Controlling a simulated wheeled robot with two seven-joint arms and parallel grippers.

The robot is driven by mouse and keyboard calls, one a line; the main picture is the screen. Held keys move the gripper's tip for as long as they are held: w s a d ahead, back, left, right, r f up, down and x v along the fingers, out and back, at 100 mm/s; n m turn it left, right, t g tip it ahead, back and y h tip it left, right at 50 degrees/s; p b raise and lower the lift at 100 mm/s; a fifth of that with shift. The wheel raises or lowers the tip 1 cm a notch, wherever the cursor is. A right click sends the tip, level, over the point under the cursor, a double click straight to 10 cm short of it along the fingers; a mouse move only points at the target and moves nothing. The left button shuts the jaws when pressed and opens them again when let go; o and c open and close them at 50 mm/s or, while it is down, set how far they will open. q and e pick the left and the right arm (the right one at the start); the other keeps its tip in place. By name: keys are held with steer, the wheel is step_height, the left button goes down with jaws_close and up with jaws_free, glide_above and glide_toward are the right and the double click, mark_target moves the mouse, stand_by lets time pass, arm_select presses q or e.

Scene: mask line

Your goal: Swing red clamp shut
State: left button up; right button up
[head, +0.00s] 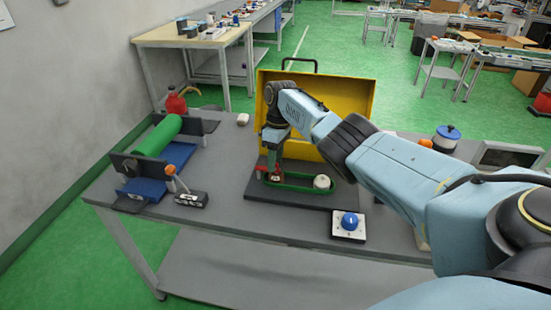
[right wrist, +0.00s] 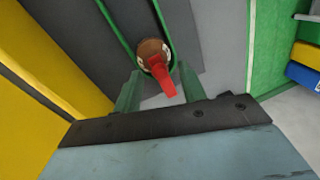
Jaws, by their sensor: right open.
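The red clamp (right wrist: 163,80) shows in the right wrist view as a red lever on a brown round pivot (right wrist: 152,50), by a green rail. In the head view, the red clamp (head: 262,169) is a small red piece at the left end of a green oval frame (head: 297,188) on a dark base plate (head: 285,198). My right gripper (head: 275,172) points down over that end. In the right wrist view its green fingers (right wrist: 158,88) are open, with the red lever between them and a gap on both sides. My left gripper is not in view.
A yellow open case (head: 345,92) stands behind the frame. A white round piece (head: 322,182) sits at the frame's right end. A blue button on a white box (head: 349,222) is in front. A green roller (head: 158,136) on a stand is at left.

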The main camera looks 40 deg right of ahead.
steer(key=shift+d+r, duration=0.1)
steer(key=shift+r, duration=0.25)
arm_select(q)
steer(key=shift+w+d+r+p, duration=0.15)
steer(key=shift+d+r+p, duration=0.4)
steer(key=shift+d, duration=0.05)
arm_select(e)
step_height(320, 180, up, 12)
steer(key=w+d, duration=0.1)
steer(key=d, duration=0.1)
steer(key=shift+r, duration=0.2)
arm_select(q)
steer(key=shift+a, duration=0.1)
arm_select(e)
steer(key=shift+w, duration=0.15)
